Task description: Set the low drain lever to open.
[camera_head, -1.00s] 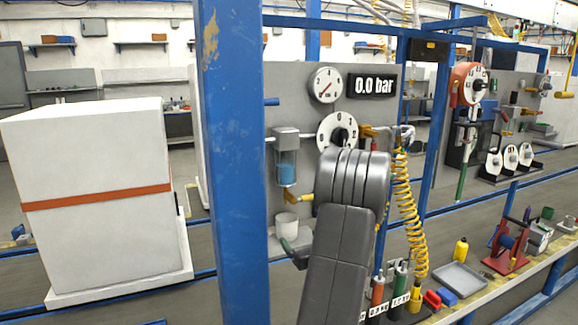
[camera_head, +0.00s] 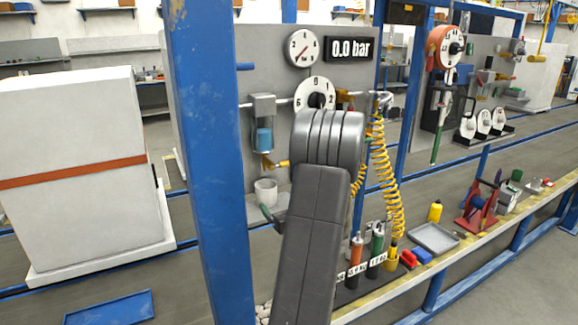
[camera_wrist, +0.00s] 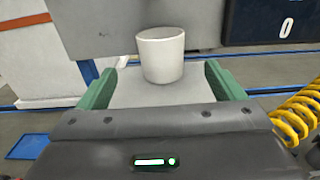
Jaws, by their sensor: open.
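The likely drain lever is a yellow lever (camera_head: 268,162) under the blue-filled bowl (camera_head: 263,139) on the grey panel; its exact setting is too small to tell. A white cup (camera_head: 265,190) stands below it. My gripper shows mostly in the wrist view (camera_wrist: 162,78), with its two green fingers spread apart. The cup also shows there (camera_wrist: 160,58), beyond or between the fingertips; I cannot tell which. In the head view my arm hides most of the gripper, and one green finger shows just below the cup. The lever does not show in the wrist view.
A blue post (camera_head: 211,160) stands left of the panel. A round gauge (camera_head: 303,48), a 0.0 bar display (camera_head: 350,48) and a white dial (camera_head: 315,92) sit above. A yellow coiled hose (camera_head: 384,180) hangs at right. Bottles and a grey tray (camera_head: 434,238) are on the bench.

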